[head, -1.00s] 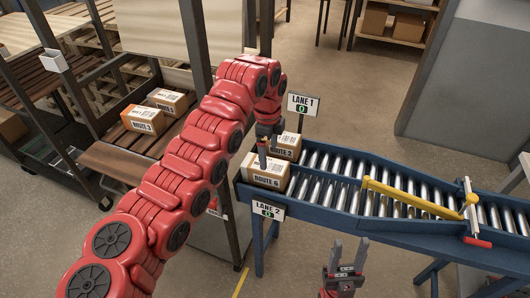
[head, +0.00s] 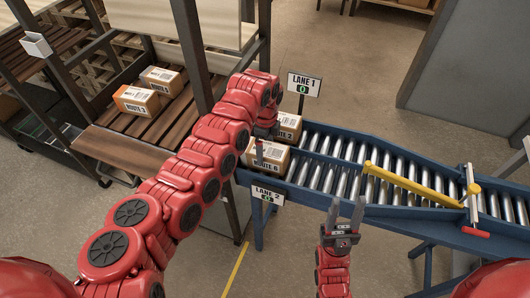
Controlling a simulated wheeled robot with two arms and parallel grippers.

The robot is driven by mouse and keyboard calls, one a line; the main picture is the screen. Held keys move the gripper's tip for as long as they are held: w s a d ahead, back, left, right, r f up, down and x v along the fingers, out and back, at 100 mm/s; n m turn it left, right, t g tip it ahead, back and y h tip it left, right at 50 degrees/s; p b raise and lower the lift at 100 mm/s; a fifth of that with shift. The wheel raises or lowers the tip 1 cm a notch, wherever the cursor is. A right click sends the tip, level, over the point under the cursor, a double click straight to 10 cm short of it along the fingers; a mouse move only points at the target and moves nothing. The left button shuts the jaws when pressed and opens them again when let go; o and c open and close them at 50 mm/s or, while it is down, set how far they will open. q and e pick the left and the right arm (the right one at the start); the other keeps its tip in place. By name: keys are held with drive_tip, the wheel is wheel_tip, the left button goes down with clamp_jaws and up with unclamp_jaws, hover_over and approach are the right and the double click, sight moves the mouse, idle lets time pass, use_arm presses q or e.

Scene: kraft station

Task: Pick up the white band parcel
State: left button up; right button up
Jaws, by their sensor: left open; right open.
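A parcel marked ROUTE 6 (head: 268,170) sits at the near left end of the roller conveyor; its front carries a white band. A second parcel, its ROUTE 2 marking now largely covered (head: 288,126), sits just behind it in the other lane, partly hidden by my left arm. My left gripper (head: 262,146) is open, pointing down at the top of the ROUTE 6 parcel; I cannot tell whether its fingers touch it. My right gripper (head: 346,216) is open and empty, fingers pointing up in the picture, at the conveyor's near side.
The blue conveyor (head: 400,214) has a yellow diverter bar (head: 405,184) across its rollers. LANE 1 (head: 304,84) and LANE 2 (head: 267,195) signs flank its left end. A slatted shelf (head: 128,148) at left holds a ROUTE 3 parcel (head: 135,100) with an orange band and another parcel (head: 163,80).

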use_arm(q)
drive_tip(key=shift+f+p, duration=0.3)
drive_tip(key=shift+f, duration=0.25)
wheel_tip(320, 180, down, 4)
drive_tip(key=shift+s+r+p, duration=0.1)
drive_tip(key=shift+p, duration=0.5)
drive_tip(key=shift+f, duration=0.5)
drive_tip(key=shift+a, duration=0.1)
drive_tip(key=shift+c, duration=0.2)
drive_tip(key=c, duration=1.4)
